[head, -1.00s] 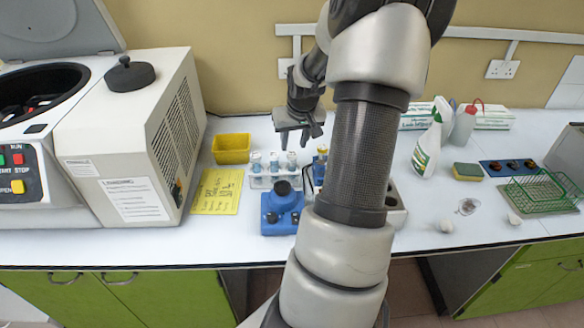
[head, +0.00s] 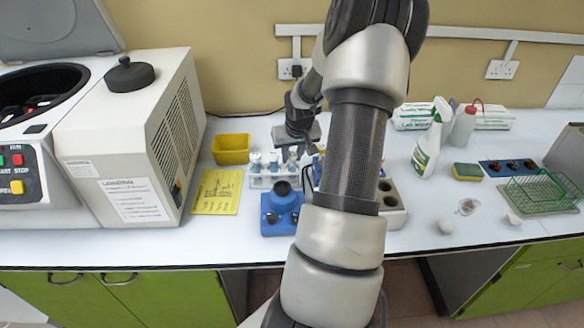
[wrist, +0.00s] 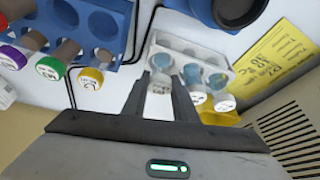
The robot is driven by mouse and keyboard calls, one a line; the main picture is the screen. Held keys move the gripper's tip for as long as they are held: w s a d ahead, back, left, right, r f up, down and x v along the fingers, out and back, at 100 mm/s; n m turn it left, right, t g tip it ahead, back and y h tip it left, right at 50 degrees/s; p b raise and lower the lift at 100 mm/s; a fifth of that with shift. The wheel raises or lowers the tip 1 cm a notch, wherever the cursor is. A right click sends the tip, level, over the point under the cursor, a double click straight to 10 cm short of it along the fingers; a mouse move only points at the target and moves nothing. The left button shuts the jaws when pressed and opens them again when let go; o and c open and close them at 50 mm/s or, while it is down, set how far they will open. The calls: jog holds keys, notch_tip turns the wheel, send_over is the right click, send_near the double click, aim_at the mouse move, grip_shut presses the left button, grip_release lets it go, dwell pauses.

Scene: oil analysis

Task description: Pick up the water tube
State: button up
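A white rack (head: 262,183) stands at the middle of the bench and holds several white-capped tubes. Two of its tubes (wrist: 195,82) (wrist: 219,88) show bluish bodies in the wrist view. A third white-capped tube (wrist: 158,86), paler and clear-looking, stands at the rack's end between my fingers; its label is not readable, so I cannot tell for sure that it is the water tube. My gripper (wrist: 160,80) reaches down over the rack with one finger on each side of this tube and looks open. Contact with the tube cannot be made out.
A blue rack (wrist: 112,12) with purple-, green- and yellow-capped tubes is close beside the white rack. A blue device (head: 282,208) stands in front, a yellow bin (head: 231,149) and yellow sheet (head: 217,192) to the left. A large centrifuge (head: 130,140) fills the far left.

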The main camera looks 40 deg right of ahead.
grip_shut()
notch_tip(320, 180, up, 10)
jog(key=shift+r, duration=0.1)
dwell(0.8)
